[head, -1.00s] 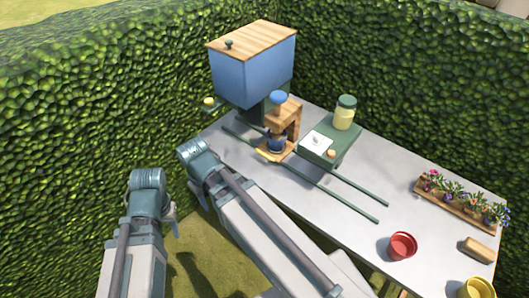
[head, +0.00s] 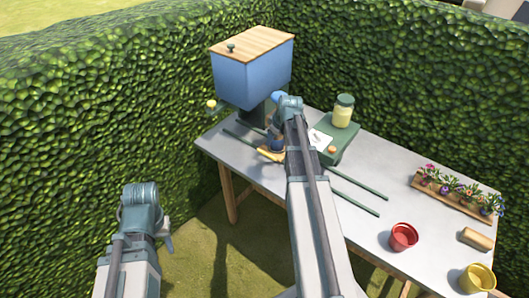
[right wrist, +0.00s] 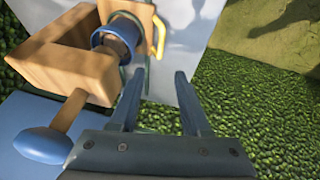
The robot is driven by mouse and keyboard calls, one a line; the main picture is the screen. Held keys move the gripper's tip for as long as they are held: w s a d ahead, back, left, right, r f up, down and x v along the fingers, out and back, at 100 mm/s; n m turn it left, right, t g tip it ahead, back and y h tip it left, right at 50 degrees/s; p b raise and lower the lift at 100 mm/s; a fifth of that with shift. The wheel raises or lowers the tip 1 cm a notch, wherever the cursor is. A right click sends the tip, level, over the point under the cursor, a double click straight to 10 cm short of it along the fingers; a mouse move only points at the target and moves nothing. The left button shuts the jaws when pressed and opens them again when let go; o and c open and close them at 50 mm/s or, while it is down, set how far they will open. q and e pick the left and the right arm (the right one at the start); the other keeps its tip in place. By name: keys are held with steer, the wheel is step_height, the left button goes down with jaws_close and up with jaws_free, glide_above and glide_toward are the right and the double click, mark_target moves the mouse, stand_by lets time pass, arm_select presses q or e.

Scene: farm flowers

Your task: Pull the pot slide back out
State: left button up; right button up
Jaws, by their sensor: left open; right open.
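The pot slide is a small wooden plate (head: 263,150) with a yellow handle (right wrist: 159,37) at its end. A dark blue pot (head: 277,146) stands on it. My left gripper (head: 166,236) is open and empty, off the table at the lower left.
Two green rails (head: 352,191) run along the grey table (head: 300,210). A blue hopper (head: 245,80) with a wooden lid stands behind. A green stand (head: 342,146) bears a jar (head: 343,111). A red pot (head: 403,237), a yellow pot (head: 477,278) and a flower tray (head: 450,200) are at right.

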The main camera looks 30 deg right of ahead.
mark_target(265, 154)
steer(key=b+x, duration=1.2)
steer(key=x, duration=0.2)
steer(key=shift+r, duration=0.1)
jaws_close()
steer(key=shift+s, duration=0.1)
stand_by(1.1)
